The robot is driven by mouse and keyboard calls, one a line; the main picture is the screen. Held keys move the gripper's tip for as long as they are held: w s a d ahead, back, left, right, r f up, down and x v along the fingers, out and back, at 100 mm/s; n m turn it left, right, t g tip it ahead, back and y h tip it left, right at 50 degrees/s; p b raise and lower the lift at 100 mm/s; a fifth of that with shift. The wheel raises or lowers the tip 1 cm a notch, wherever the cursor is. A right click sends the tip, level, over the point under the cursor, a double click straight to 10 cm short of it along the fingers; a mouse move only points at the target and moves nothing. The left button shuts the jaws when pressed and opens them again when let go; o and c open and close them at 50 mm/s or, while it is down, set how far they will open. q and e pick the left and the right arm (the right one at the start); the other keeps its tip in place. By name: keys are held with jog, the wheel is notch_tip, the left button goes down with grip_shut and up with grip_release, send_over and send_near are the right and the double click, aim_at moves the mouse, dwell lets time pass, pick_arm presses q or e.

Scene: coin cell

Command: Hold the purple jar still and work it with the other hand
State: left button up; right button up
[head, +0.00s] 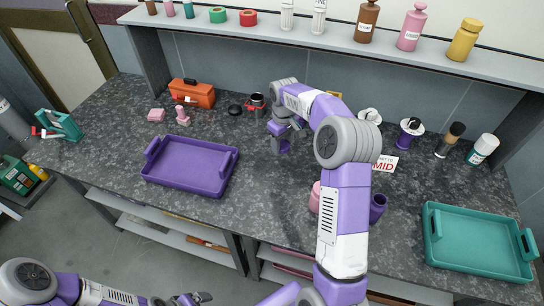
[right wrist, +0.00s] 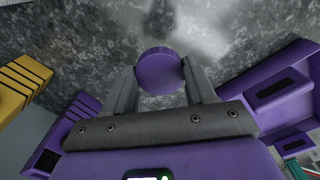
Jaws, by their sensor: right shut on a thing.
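My right gripper (head: 280,132) is over the middle of the worktop, shut on a purple round thing (head: 284,147). In the right wrist view its flat round purple face (right wrist: 160,71) sits between the two fingertips. I cannot tell whether it is a whole jar or only a lid. A purple cup-shaped jar (head: 379,207) stands at the front of the worktop, apart from both grippers and partly behind my right arm. My left gripper (head: 190,298) is low at the bottom edge, away from the worktop and small in view.
A purple tray (head: 190,188) lies left of the right gripper and a teal tray (head: 478,270) lies at the front right. A pink jar (head: 314,197) is beside my right arm. An orange toolbox (head: 192,94) is at the back left.

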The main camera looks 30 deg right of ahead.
aim_at(281, 163)
notch_tip(281, 163, down, 8)
jog(key=shift+f+b, duration=0.15)
jog(key=shift+b, duration=1)
jog(key=shift+f, duration=0.15)
jog(key=o, duration=1.2)
jog(key=shift+c, duration=0.2)
notch_tip(281, 163, up, 12)
jog(key=p, duration=0.3)
jog(key=shift+r+p, duration=0.2)
jog(key=shift+p, duration=0.1)
